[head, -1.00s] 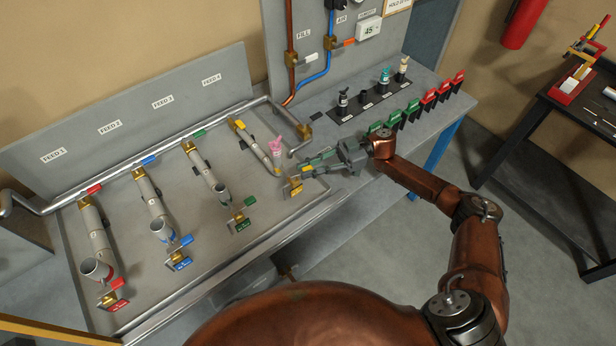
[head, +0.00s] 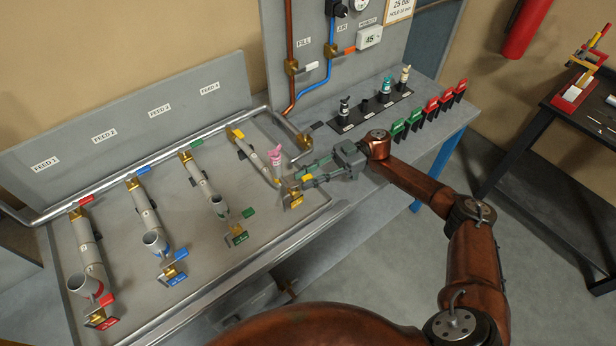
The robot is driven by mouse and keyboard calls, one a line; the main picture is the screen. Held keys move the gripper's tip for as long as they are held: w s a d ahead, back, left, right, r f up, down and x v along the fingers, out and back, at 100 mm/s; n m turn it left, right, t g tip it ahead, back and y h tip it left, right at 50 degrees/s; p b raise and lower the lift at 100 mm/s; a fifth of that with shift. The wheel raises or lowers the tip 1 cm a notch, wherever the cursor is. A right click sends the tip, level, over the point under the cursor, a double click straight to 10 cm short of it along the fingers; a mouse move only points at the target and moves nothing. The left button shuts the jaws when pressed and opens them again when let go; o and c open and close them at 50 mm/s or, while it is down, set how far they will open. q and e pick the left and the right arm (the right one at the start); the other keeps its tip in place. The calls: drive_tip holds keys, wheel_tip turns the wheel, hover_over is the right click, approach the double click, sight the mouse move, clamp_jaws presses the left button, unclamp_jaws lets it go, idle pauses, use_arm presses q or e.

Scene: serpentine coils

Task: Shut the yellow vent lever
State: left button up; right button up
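The yellow vent lever (head: 308,178) is at the brass vent valve (head: 291,198), at the lower end of the FEED 4 pipe (head: 258,160). My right gripper (head: 296,175) reaches in from the right, with its fingertips right at this valve. Its two grey fingers are apart, and the yellow lever shows close to or between them. I cannot tell whether a finger touches it. Another yellow handle (head: 237,134) sits at the pipe's upper end. My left gripper is not in view.
A pink piece (head: 274,156) stands at the FEED 4 pipe's lower end, close to my fingertips. Green (head: 248,212), blue (head: 181,254) and red (head: 107,300) vent levers line the tray to the left. Bottles on a black rack (head: 368,112) and red and green clips stand behind my arm.

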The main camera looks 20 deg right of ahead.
drive_tip(key=shift+o, duration=1.2)
drive_tip(key=v, duration=0.7)
drive_tip(key=shift+d, duration=0.3)
drive_tip(key=shift+c, duration=0.5)
